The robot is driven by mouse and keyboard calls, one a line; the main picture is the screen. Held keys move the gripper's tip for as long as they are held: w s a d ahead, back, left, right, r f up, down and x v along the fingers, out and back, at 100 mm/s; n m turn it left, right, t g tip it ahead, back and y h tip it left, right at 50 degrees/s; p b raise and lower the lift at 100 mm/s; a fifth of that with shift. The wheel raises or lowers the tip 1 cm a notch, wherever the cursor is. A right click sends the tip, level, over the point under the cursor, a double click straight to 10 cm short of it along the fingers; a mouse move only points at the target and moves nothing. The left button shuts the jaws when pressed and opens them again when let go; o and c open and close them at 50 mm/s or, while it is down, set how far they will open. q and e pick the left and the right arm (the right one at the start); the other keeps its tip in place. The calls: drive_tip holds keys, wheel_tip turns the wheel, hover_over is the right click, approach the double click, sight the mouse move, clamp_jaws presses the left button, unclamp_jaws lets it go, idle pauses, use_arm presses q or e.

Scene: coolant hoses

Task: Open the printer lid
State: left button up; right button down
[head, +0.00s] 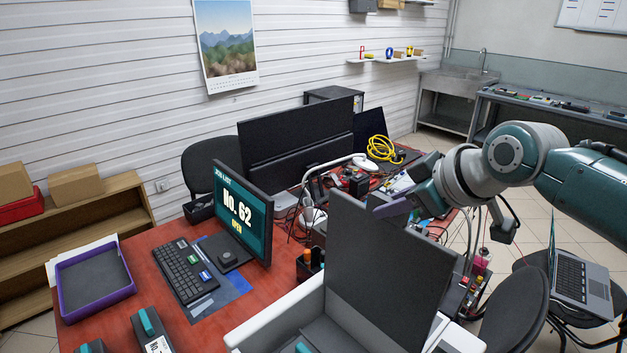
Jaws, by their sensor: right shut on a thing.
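The printer (275,325) is a pale grey-white box at the bottom centre, with its near part cut off by the picture edge. Its dark grey lid (385,270) stands steeply raised above the body, and the inside shows in front of it. My right gripper (392,205) is at the top edge of the lid, shut on it; the lid partly hides the fingers. My left gripper is not in view.
A monitor (243,213) reading "No. 62 OPEN" and a keyboard (184,271) stand left of the printer. A purple tray (127,283) and a teal-handled dark box (150,330) are farther left. Cables and tools clutter the area behind the lid. A laptop (582,280) rests on a chair at right.

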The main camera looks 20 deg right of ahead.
drive_tip(key=shift+f, duration=0.1)
drive_tip(key=c, duration=0.8)
unclamp_jaws()
drive_tip(key=v, duration=1)
